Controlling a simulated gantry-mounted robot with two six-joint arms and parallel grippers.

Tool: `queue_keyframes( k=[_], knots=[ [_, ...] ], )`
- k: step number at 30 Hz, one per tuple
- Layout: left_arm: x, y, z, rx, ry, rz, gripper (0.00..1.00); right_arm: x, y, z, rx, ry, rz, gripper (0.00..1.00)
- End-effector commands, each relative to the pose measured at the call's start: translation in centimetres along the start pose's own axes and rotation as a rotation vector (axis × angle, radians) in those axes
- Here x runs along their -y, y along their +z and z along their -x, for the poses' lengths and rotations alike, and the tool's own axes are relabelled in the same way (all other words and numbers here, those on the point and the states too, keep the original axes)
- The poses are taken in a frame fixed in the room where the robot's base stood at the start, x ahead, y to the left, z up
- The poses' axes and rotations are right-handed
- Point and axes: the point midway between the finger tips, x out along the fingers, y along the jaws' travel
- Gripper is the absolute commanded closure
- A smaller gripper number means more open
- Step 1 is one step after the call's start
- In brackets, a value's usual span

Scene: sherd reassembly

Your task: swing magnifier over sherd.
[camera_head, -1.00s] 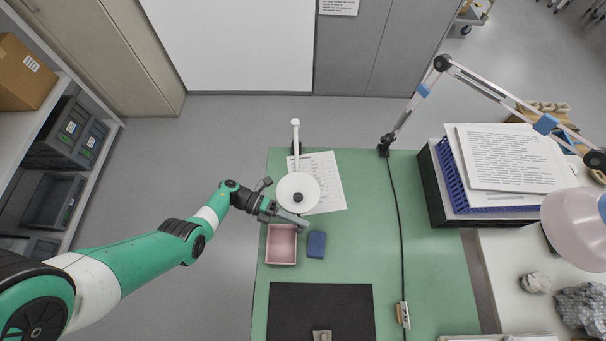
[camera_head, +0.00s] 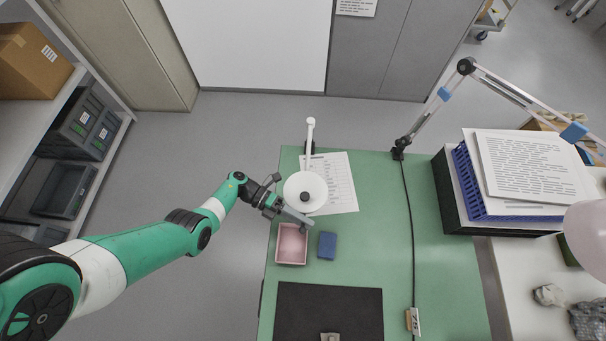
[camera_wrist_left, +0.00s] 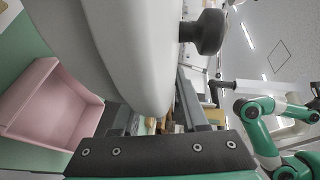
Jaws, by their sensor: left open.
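The magnifier has a round white head (camera_head: 313,181) with a black knob on top and a white arm (camera_head: 310,132) running to the back edge of the green table. Its head stands over the printed sheet. My left gripper (camera_head: 291,214) is open at the head's near side, by its rim. In the left wrist view the pale head (camera_wrist_left: 125,45) fills the middle close to the open fingers, and its black knob (camera_wrist_left: 208,32) shows. I cannot tell whether they touch. A small pale piece, perhaps the sherd (camera_head: 331,337), is cut off at the bottom on the black mat (camera_head: 315,305).
A pink tray (camera_head: 292,259) and a blue block (camera_head: 327,245) lie just in front of the magnifier. A black cable (camera_head: 408,225) crosses the table. A lamp arm (camera_head: 425,115) and a paper stack (camera_head: 525,160) stand at right. A green-and-white arm (camera_wrist_left: 250,110) shows in the left wrist view.

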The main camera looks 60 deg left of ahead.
Motion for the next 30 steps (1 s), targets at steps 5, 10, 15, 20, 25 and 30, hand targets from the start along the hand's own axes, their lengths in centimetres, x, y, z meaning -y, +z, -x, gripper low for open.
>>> queue_keyframes(
  k=[5, 10, 15, 20, 25, 30],
  knots=[
    [0.0, 0.0, 0.3, 0.002, 0.0, 0.0, 0.57, 0.0, 0.0, 0.0, 0.0, 0.0, 0.0, 0.5],
    [0.0, 0.1, 2.8, 0.006, -0.001, -0.001, 0.57, 0.0, 0.1, 0.1, 0.0, 0.0, 0.0, 0.5],
    [-0.2, 0.2, 6.9, 0.007, 0.0, -0.001, 0.57, 0.0, 0.6, 0.6, 0.0, 0.0, 0.0, 0.5],
    [-0.2, 0.1, 10.1, 0.005, 0.0, -0.001, 0.57, 0.0, 1.0, 1.1, 0.0, 0.0, 0.0, 0.5],
    [-0.1, 0.0, 11.6, 0.0, 0.0, 0.0, 0.57, 0.0, 1.1, 1.2, 0.0, 0.0, 0.0, 0.5],
    [0.0, 0.0, 11.6, -0.001, 0.0, 0.0, 0.57, 0.0, 1.1, 1.2, 0.0, 0.0, 0.0, 0.5]
  ],
)
